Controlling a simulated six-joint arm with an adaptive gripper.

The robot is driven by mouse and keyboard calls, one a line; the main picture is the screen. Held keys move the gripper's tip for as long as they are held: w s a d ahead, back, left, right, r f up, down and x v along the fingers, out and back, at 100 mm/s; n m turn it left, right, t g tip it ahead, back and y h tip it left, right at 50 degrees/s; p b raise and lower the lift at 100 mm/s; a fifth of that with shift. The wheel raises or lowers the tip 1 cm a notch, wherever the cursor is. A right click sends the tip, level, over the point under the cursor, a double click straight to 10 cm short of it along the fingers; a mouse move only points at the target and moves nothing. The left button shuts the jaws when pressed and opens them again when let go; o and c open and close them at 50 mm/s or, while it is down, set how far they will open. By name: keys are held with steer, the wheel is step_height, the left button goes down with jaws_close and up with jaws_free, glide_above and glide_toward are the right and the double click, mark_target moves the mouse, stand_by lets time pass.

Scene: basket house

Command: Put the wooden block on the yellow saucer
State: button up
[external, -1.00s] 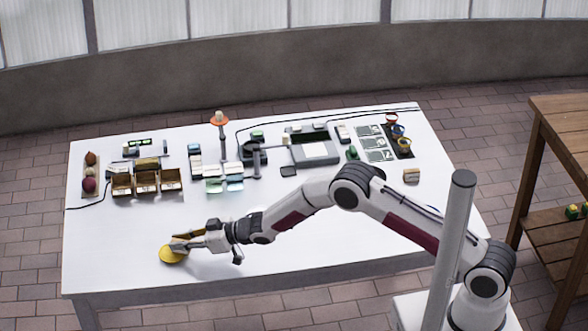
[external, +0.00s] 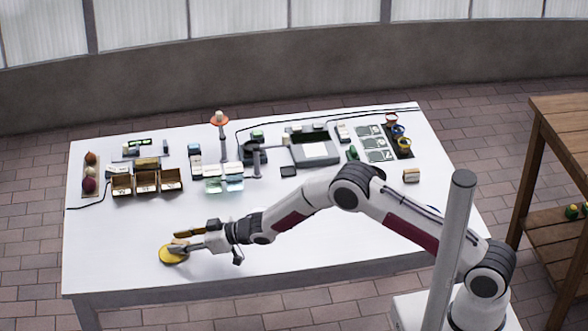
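The yellow saucer (external: 172,258) lies near the front left of the white table. A small tan piece that looks like the wooden block (external: 178,243) is on the saucer, partly hidden by a finger. My gripper (external: 184,241) is at the saucer, reaching in from the right. Its two fingers are apart, one on the far side and one on the near side of the tan piece. Whether a finger still touches the piece is too small to tell.
Open brown boxes (external: 146,183) stand behind the saucer. A lamp-like stand with an orange disc (external: 219,120) and a grey tray (external: 314,151) are farther back. A small tan box (external: 411,176) sits at the right. The table around the saucer is clear.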

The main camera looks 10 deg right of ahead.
steer(key=shift+r, duration=0.1)
steer(key=shift+v, duration=6)
